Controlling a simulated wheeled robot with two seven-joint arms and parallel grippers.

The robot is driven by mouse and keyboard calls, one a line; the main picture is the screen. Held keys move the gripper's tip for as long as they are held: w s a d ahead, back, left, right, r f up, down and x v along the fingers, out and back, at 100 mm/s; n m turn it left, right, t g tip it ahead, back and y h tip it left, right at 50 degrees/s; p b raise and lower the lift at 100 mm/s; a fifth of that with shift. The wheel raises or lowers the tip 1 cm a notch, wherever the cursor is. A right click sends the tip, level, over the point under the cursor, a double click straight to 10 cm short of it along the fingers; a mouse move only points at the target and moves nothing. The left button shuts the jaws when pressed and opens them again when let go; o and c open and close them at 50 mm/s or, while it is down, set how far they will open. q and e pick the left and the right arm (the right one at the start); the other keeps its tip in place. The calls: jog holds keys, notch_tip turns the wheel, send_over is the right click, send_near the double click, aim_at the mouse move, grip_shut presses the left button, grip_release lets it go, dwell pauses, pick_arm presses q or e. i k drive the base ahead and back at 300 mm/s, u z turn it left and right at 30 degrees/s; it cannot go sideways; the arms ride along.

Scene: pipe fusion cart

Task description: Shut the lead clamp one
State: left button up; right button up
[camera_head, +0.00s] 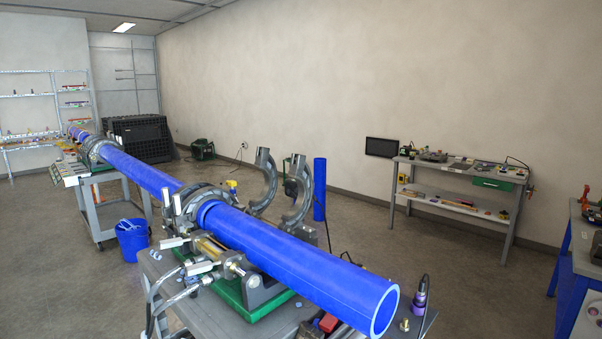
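The pipe fusion machine sits on a cart, with a long blue pipe (290,252) lying through its clamps. Two grey curved upper clamp halves stand swung open on the far side of the pipe: one on the left (268,182) and one on the right (301,192). The pipe is uncovered beside them. Other grey clamp rings (190,204) close around the pipe farther back, partly overlapping one another. I cannot tell which clamp is lead clamp one. Neither of my grippers shows in the head view.
Bolts and hydraulic fittings (195,265) stick out on the near left side. The machine has a green base (255,300). A blue bucket (132,240) stands on the floor, left. An upright blue pipe (319,188) stands behind. A workbench (455,178) is at right.

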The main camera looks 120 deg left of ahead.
aim_at(265, 161)
jog(key=i, duration=0.2)
jog(key=u, duration=2.35)
jog(key=i, duration=3.1)
jog(key=u, duration=2.7)
jog(key=k, duration=0.65)
jog(key=z, duration=0.5)
